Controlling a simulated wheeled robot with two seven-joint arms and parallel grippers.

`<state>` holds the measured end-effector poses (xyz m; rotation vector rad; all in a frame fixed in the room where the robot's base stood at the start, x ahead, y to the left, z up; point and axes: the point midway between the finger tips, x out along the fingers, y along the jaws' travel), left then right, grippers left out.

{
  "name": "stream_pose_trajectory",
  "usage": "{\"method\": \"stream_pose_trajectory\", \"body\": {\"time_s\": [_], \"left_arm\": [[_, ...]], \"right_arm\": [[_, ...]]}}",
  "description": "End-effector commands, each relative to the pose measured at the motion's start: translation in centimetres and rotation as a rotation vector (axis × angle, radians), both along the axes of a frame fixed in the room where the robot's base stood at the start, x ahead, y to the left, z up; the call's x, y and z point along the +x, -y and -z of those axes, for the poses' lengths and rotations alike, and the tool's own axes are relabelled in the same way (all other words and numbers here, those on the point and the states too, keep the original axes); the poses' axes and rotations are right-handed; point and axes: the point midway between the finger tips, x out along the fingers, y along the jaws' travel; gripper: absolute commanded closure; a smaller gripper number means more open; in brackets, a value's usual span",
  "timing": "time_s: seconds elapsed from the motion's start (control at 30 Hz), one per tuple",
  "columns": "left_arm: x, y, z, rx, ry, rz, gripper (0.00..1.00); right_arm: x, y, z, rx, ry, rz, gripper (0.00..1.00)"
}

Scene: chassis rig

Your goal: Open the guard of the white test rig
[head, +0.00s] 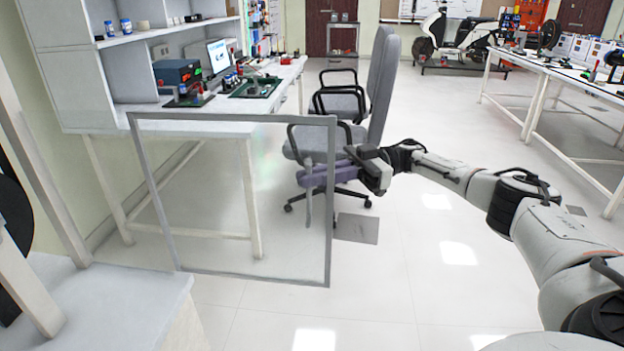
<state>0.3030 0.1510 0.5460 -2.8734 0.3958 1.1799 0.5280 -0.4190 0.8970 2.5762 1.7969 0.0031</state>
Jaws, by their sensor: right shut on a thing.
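The guard (234,278) is a clear panel in a thin grey frame, standing upright in the middle left of the head view. Its left edge is near the white test rig (120,285), whose base and posts fill the lower left corner. The guard stands out to the right of the rig's posts, at an angle to them. A grey upright handle (308,214) is near the guard's right edge. My right gripper (312,178) is shut on this handle. The fingers partly hide it. My left gripper is not in view.
A white workbench (200,128) with shelves and a monitor stands behind the guard. Grey office chairs (375,95) stand just behind my right gripper. A long white table (560,75) is at the far right. The floor in the middle is clear.

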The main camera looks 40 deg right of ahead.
Motion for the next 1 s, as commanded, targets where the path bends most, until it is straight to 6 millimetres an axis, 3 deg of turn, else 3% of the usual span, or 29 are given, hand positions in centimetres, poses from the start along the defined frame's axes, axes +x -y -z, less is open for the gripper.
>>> {"method": "stream_pose_trajectory", "body": {"time_s": [0.1,0.13,0.23,0.63,1.0], "left_arm": [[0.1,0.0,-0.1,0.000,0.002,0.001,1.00],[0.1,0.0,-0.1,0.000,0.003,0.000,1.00],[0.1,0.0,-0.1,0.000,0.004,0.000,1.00],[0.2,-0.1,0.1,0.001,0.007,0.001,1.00],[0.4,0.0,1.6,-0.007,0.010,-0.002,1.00]], "right_arm": [[0.3,-0.6,-0.3,0.010,0.006,-0.007,1.00],[0.3,-0.6,-0.3,0.010,0.006,-0.007,0.89],[0.3,-0.6,-0.2,0.008,0.005,-0.008,0.73],[-0.1,0.3,0.0,0.003,0.002,-0.001,0.73],[-1.6,5.0,0.3,0.005,0.006,-0.002,0.73]]}}
